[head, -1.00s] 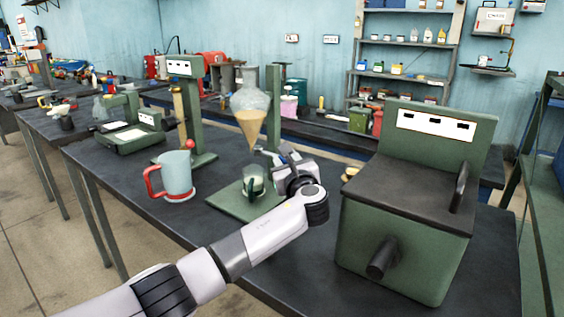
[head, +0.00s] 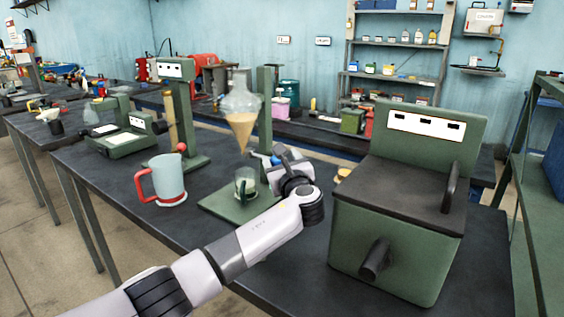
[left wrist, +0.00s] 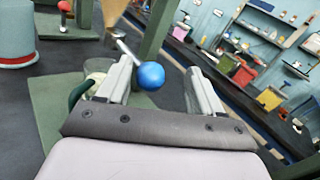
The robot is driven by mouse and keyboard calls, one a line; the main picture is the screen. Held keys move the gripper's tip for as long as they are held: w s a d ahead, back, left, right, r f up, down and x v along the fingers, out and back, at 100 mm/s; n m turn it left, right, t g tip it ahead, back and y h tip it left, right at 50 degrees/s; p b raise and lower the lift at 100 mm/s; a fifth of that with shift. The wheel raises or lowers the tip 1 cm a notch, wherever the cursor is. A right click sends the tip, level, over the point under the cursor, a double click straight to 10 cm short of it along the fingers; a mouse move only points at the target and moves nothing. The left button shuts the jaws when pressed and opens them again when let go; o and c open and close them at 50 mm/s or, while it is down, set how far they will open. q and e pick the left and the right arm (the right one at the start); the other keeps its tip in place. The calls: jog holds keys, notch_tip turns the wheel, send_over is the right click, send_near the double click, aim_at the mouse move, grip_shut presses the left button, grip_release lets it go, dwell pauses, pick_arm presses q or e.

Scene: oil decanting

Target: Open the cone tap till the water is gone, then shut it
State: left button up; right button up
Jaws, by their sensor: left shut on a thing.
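The glass cone (head: 240,118) hangs on a green stand, with tan liquid filling its lower part and clear glass above. A glass beaker with a dark green handle (head: 246,182) stands below it on the green base plate (head: 222,208), with some pale content low inside. The tap's blue ball knob (left wrist: 151,76) sits on a thin pale lever (left wrist: 128,50) under the cone tip. My right gripper is out of view.
A pale jug with a red handle (head: 165,180) stands left on the dark bench. A big green machine with a black lid (head: 405,215) stands close right of my arm. Another green stand (head: 182,125) is behind the jug. Bare bench lies between jug and plate.

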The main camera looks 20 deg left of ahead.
pick_arm(q)
jog(key=v, duration=0.7)
dwell(0.4)
